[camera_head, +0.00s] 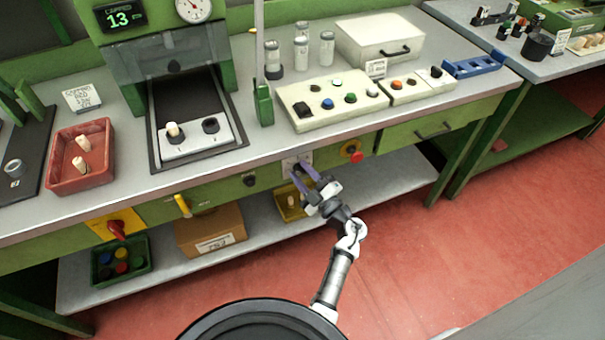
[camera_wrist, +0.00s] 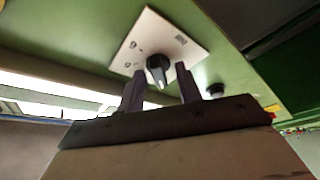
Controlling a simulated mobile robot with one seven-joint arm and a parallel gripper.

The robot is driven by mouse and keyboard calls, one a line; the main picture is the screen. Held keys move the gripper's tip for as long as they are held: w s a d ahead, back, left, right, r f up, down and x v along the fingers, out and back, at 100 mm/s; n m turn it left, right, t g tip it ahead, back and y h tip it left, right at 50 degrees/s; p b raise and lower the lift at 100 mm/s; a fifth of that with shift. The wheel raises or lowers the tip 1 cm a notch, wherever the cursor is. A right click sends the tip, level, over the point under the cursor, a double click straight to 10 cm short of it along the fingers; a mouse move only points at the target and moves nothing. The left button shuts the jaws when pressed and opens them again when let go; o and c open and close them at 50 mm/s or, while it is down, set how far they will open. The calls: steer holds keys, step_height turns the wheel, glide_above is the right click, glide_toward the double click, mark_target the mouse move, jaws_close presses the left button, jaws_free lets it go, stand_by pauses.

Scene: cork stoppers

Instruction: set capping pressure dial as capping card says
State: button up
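The dial is a black knob (camera_wrist: 157,70) with a pale pointer mark, on a white plate (camera_wrist: 180,48) with printed marks, two like "6" or "9", too blurred to read surely. In the head view the plate (camera_head: 291,165) sits on the bench's green front, partly hidden by my fingers. My gripper (camera_head: 302,171) has its purple fingers apart, one on each side of the knob in the wrist view (camera_wrist: 160,72), with gaps showing beside the knob. A white card (camera_head: 82,97) stands at the bench's left; its small lettering begins like "capping" but the rest is unclear.
A red emergency-type button (camera_head: 352,151) is right of the plate; a black knob (camera_head: 249,180) is to its left. A capping machine with a gauge (camera_head: 193,10) and a display (camera_head: 121,17) reading 13 stands above. A yellow bin (camera_head: 290,202) is on the shelf below.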

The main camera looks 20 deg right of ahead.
steer(key=b+v, duration=0.3)
steer(key=v, duration=1)
steer(key=shift+s+b, duration=0.35)
steer(key=shift+s, duration=0.05)
steer(key=shift+d+f, duration=0.1)
